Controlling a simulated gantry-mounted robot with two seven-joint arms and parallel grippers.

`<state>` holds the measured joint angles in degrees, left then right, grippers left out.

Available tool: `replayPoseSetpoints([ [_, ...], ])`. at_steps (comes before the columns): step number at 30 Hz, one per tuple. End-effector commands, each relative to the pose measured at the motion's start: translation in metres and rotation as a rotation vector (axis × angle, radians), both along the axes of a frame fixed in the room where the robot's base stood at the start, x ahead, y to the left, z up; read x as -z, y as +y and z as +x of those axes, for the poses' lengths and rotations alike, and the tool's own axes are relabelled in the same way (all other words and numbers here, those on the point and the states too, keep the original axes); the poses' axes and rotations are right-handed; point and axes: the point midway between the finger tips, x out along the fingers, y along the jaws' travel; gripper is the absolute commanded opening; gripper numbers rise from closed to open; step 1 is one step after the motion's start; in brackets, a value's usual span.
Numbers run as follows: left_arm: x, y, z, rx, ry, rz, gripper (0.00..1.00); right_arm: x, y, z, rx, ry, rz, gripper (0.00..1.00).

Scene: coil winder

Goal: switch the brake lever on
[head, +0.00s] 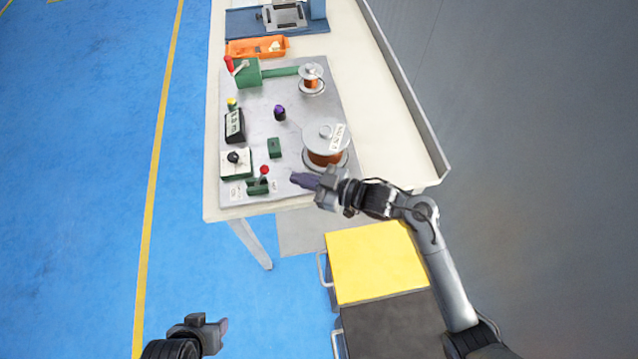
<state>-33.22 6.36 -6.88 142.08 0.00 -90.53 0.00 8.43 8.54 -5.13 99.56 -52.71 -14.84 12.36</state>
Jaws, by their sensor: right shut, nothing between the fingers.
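A small lever with a red knob (264,171) stands on a green base (258,188) at the near left corner of the grey machine plate (293,136). It looks like the brake lever. White labels flank its base, too small to read. My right gripper (297,181) is shut and empty. Its fingertips point left toward the lever, a short way to the right of it and apart from it. My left gripper (222,328) is low in the picture, over the blue floor and away from the bench. Whether its jaws are open is unclear.
A large copper wire spool (325,146) stands just behind my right gripper. Farther back are a smaller spool (312,78), a green unit with a red-handled crank (247,72) and an orange tray (257,47). A yellow-topped cabinet (375,262) stands in front.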

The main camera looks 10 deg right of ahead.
Motion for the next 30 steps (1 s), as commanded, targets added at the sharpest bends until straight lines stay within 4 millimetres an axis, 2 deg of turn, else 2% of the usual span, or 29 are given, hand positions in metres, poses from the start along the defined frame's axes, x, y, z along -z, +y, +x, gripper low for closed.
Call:
replayPoseSetpoints([
  [6,0.01,0.001,0.0,0.003,0.0,0.004,0.51,0.008,0.029,0.022,0.0,0.0,0.004,0.0],
  [12,0.014,0.003,0.0,0.007,0.0,0.011,0.51,0.012,0.044,0.033,0.001,0.001,0.001,0.0],
  [30,0.012,0.002,0.0,0.006,0.001,0.008,0.51,0.011,0.048,0.037,0.004,0.0,-0.004,0.0],
])
